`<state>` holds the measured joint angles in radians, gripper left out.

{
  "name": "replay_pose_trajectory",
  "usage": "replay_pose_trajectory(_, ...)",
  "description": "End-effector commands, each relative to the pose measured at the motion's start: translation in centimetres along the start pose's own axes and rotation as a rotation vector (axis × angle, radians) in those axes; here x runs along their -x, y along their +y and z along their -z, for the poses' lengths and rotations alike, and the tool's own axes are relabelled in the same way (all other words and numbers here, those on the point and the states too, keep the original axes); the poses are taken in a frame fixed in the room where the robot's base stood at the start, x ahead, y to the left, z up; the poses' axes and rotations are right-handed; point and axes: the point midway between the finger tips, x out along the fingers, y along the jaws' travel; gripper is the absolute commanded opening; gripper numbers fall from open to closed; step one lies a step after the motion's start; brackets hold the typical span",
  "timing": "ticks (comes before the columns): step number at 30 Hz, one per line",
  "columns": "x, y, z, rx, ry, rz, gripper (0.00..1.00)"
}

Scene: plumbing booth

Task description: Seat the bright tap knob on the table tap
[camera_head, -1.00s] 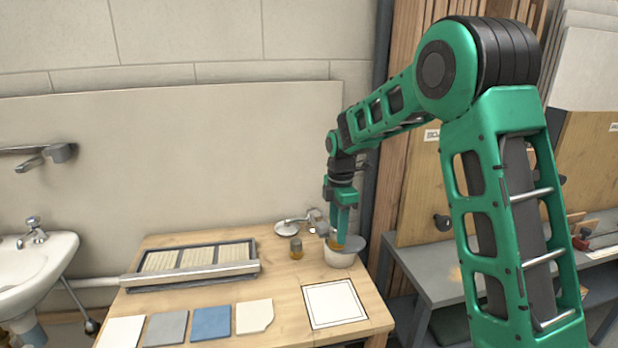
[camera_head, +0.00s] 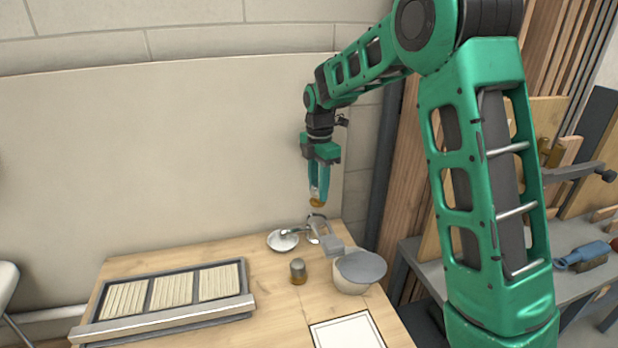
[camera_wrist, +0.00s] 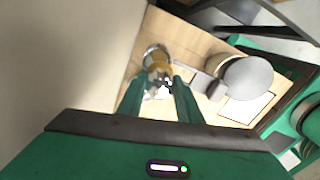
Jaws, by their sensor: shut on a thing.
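The bright tap knob (camera_head: 317,203) is a small golden piece at the tips of my gripper (camera_head: 318,193). My gripper is shut on it, pointing down, and holds it in the air above the back right of the table. In the wrist view, golden colour (camera_wrist: 157,69) shows at the fingertips, with the knob's outline unclear against the metal behind. The silver table tap (camera_head: 314,229) stands near the table's back edge, below the knob and apart from it. Its upper part is small and partly hard to make out.
A pale pot with a grey round lid (camera_head: 360,267) stands right of the tap. A silver dish-like piece (camera_head: 283,241) lies to its left, with a small brown-based jar (camera_head: 298,272) in front. A slatted frame (camera_head: 165,300) fills the table's left; the wall (camera_head: 180,150) is close behind.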

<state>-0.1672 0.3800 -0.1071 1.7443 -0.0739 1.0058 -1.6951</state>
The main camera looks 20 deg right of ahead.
Motion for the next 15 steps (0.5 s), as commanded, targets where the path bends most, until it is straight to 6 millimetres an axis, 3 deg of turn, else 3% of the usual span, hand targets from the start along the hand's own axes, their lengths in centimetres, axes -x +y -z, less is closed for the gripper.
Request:
replay_pose_trajectory(8,-0.5,0.1,0.1,0.002,0.0,0.0,0.08)
replay_pose_trajectory(15,-2.0,0.2,0.5,0.007,0.0,0.001,0.08)
